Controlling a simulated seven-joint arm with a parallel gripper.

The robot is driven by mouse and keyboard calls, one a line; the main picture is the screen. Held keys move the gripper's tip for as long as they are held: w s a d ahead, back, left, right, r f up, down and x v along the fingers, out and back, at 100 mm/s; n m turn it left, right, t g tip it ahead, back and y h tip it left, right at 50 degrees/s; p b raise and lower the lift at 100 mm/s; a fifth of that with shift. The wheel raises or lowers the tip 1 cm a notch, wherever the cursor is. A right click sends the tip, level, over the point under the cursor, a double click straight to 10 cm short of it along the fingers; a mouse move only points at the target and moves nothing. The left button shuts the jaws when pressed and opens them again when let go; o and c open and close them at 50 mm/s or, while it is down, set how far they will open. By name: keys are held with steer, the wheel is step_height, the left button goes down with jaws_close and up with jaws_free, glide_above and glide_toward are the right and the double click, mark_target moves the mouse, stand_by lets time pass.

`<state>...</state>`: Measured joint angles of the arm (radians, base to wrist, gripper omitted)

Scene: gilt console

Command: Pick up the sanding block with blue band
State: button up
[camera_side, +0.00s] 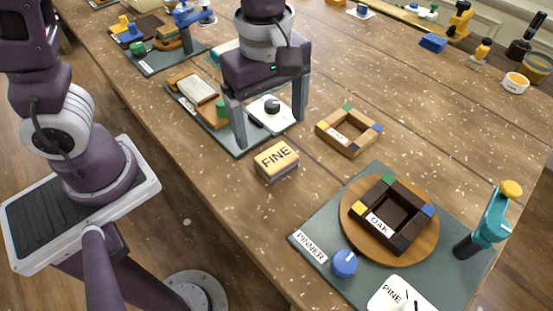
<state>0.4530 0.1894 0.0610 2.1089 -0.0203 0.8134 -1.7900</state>
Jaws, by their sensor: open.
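A small block (277,160) with a yellow-orange top marked FINE lies on the bare wood, with a darker, bluish-grey band around its lower side. It is the closest match I see to the sanding block with blue band, but the band's colour is hard to tell. My gripper (269,133) points down with its two grey fingers wide apart and nothing held between them. In the picture it is just above and behind the FINE block, over the edge of a dark green mat. The fingers appear apart from the block.
A white card with a black knob (271,106) shows between my fingers. A light wooden frame (349,130) is to the right. A dark frame marked OAK (389,214) sits on a round board (423,245), with a blue knob (344,263) nearby.

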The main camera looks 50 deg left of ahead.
mark_target(277, 157)
steer(key=shift+n, duration=0.6)
steer(key=f, duration=0.2)
steer(key=d+f, duration=0.1)
steer(key=f, duration=0.5)
steer(key=shift+d+f, duration=0.15)
steer(key=shift+f, duration=0.05)
steer(key=c, duration=1.5)
steer(key=shift+o, duration=0.2)
step_height(277, 157, up, 10)
steer(key=shift+r, duration=0.1)
steer(key=o, duration=0.5)
steer(key=c, duration=0.3)
